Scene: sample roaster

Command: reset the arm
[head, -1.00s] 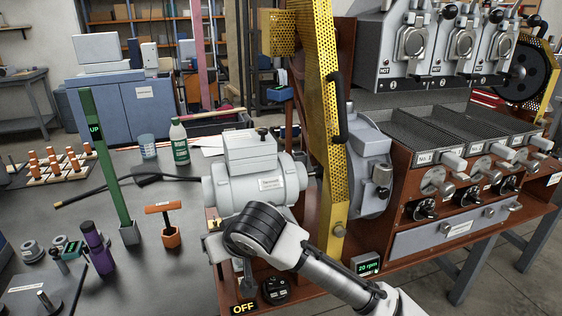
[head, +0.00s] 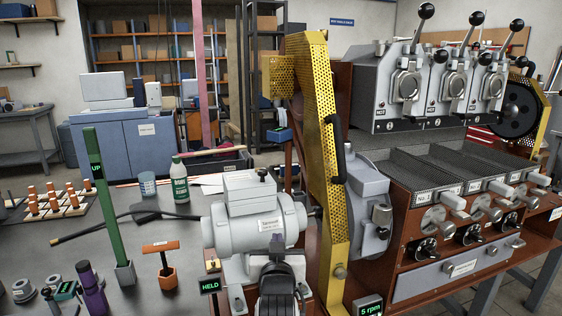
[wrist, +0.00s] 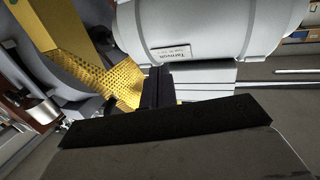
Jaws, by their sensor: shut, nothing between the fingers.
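My gripper (wrist: 158,88) shows in the wrist view as two dark fingers held together, with nothing between them. The fingertips are in front of the lower edge of the grey motor (wrist: 215,35); I cannot tell whether they touch it. In the head view my arm comes up from the bottom edge, in front of the same motor (head: 258,226).
The yellow perforated guard (head: 322,140) stands close to the right of my arm. The roaster body (head: 425,85) and its trays are further right. A green "UP" post (head: 104,195), purple bottle (head: 92,290) and orange T-handle (head: 160,247) stand on the left bench.

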